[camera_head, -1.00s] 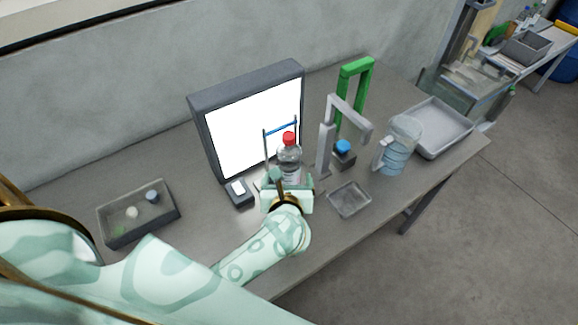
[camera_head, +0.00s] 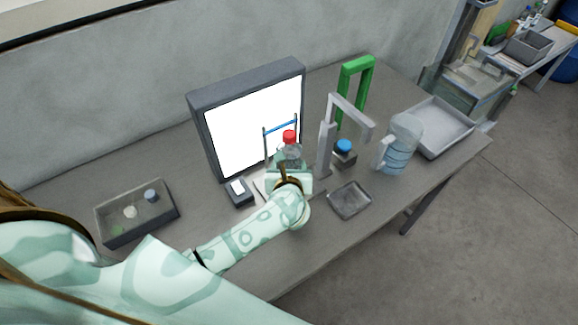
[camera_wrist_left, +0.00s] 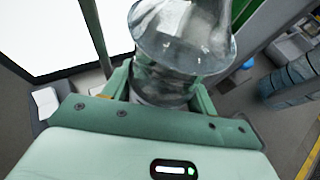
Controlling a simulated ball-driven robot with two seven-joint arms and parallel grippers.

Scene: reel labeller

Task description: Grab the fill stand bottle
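A clear bottle with a red cap (camera_head: 289,137) stands upright in front of the bright white panel, at a small stand with a blue crossbar (camera_head: 281,127). My left gripper (camera_head: 289,178) is at the bottle's near side. In the left wrist view the bottle (camera_wrist_left: 180,45) is between the two fingers of my left gripper (camera_wrist_left: 163,92), one on each side of its lower body. The fingers look close to the bottle, but I cannot tell whether they press on it. The bottle's base is hidden by the gripper. My right gripper is not in view.
A grey tap-like stand (camera_head: 326,150) and a dark blue-capped bottle (camera_head: 344,152) are to the right. Beyond are a green frame (camera_head: 357,66), a large water jug (camera_head: 399,150) and a grey tray (camera_head: 467,126). A small tray (camera_head: 350,200) lies near the edge. A bin (camera_head: 137,231) is left.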

